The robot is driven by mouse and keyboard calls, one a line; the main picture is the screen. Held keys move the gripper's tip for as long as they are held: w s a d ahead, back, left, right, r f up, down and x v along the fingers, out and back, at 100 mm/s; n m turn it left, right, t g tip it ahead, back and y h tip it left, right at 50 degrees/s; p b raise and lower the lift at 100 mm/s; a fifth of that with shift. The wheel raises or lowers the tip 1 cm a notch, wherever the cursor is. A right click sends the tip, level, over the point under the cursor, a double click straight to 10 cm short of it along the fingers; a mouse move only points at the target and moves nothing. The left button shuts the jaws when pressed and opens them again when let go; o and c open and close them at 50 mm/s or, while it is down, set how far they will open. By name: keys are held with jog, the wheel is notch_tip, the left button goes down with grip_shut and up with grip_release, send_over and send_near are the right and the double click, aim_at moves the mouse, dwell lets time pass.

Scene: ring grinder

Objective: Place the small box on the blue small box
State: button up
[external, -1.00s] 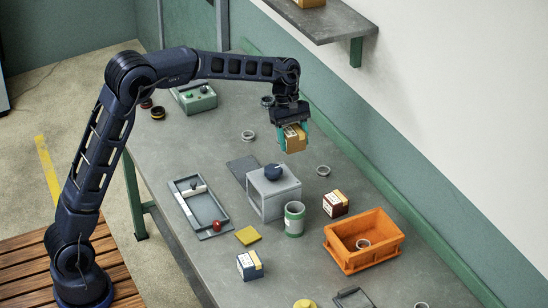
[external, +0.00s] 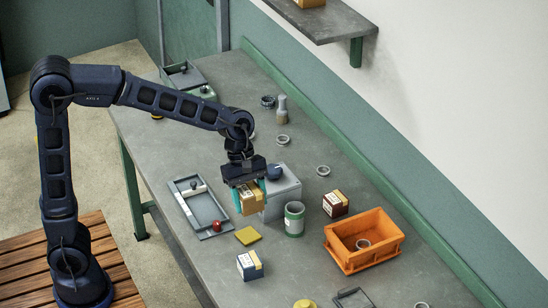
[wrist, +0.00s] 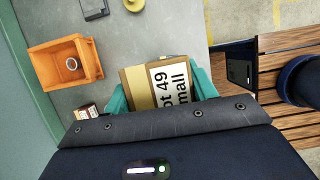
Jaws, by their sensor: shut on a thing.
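My gripper (external: 250,194) is shut on a small tan cardboard box (external: 249,204), one teal finger on each side. It holds the box above the table, in front of the grey block's left side in the external view. In the wrist view the held box (wrist: 140,85) shows a white label reading "49" and "mall". The blue small box (external: 249,267), with a white and tan top, stands on the table lower in the external view, apart from the held box.
A yellow pad (external: 247,236) lies between the gripper and the blue box. A grey block with a dark knob (external: 274,172), a green-banded can (external: 294,219), a dark red box (external: 336,204) and an orange crate (external: 345,262) stand to the right. A grey tray (external: 190,207) lies left.

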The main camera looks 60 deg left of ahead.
aim_at(253, 264)
jog(key=shift+s+d+f, duration=0.15)
jog(key=shift+s+f, duration=0.1)
notch_tip(253, 264, down, 20)
jog(key=shift+r, duration=0.2)
jog(key=shift+f, duration=0.1)
dwell(0.3)
jog(key=o, duration=1.2)
jog(key=shift+c, duration=0.2)
